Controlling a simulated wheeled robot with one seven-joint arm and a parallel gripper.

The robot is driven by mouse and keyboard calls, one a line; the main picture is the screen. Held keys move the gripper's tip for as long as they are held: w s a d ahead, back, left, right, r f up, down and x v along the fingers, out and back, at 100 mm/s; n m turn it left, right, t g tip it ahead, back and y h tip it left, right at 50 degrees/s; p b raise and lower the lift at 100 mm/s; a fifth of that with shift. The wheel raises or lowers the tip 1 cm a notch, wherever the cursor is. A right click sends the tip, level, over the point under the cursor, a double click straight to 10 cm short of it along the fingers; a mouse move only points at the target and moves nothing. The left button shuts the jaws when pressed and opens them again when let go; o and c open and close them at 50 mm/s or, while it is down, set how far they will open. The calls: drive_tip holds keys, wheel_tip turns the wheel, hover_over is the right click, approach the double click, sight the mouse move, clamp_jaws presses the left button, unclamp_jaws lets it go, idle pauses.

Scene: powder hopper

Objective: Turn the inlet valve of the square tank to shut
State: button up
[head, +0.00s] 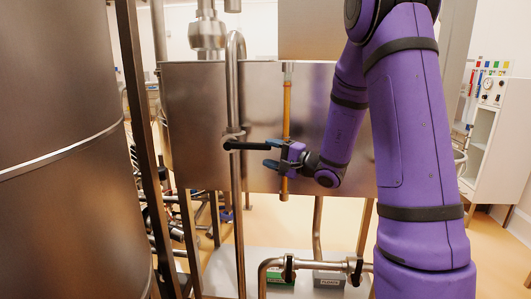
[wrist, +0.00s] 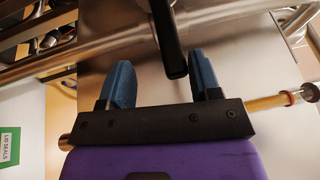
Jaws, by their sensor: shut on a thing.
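The square tank (head: 200,120) is a brushed steel box in the middle of the head view. A vertical steel pipe (head: 233,85) runs down its front. The inlet valve's black handle (head: 242,145) is on this pipe and points right, about level, across the pipe's line. My gripper (head: 271,154) is at the handle's right end, shut on it. In the wrist view the dark handle (wrist: 168,38) comes down between the two blue fingers (wrist: 163,84), closer to the right one. The valve body is mostly hidden behind the handle.
An amber sight tube (head: 286,100) stands upright right beside my gripper. A large round steel vessel (head: 65,170) and a dark post (head: 140,110) fill the left. Lower pipework with valves (head: 288,268) runs near the floor. A white cabinet (head: 496,140) stands at the right.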

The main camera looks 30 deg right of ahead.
drive_tip(key=v, duration=0.8)
drive_tip(key=shift+s+d, duration=0.15)
drive_tip(key=shift+s, duration=0.2)
